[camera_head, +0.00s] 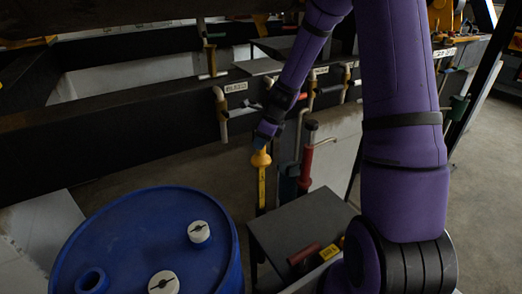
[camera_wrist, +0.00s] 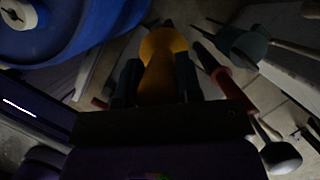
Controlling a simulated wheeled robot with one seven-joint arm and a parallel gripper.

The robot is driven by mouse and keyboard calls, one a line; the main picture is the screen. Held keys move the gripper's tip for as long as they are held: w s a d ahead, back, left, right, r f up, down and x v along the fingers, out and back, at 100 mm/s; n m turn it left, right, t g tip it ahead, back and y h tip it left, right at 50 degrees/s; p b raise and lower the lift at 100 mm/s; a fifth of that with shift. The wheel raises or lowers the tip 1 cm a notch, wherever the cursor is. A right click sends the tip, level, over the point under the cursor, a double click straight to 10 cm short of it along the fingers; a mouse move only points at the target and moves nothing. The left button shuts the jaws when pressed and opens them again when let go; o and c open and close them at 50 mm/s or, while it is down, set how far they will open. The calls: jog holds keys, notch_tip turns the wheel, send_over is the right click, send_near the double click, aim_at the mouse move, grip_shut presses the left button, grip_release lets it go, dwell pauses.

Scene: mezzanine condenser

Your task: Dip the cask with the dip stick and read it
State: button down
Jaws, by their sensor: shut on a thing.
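The cask is a blue drum (camera_head: 135,235) at the lower left of the head view. Its lid has two white caps (camera_head: 199,232) and a raised blue ring-shaped opening (camera_head: 92,281). The drum also shows at the top left of the wrist view (camera_wrist: 90,30). My gripper (camera_head: 263,143) is shut on the yellow handle of the dip stick (camera_head: 261,160), right of the drum and apart from it. The stick hangs upright below the handle; I cannot tell where its lower end is. In the wrist view the handle (camera_wrist: 160,55) sits between both fingers.
A grey box or stand (camera_head: 300,235) is right of the drum, with a dark red cylinder (camera_head: 304,254) and a yellow item (camera_head: 329,252) near its front. A red-handled upright tool (camera_head: 306,165) is close beside the stick. Labelled pipes (camera_head: 222,110) and dark beams lie behind.

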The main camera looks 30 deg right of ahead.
notch_tip(320, 180, up, 18)
dwell(1.4)
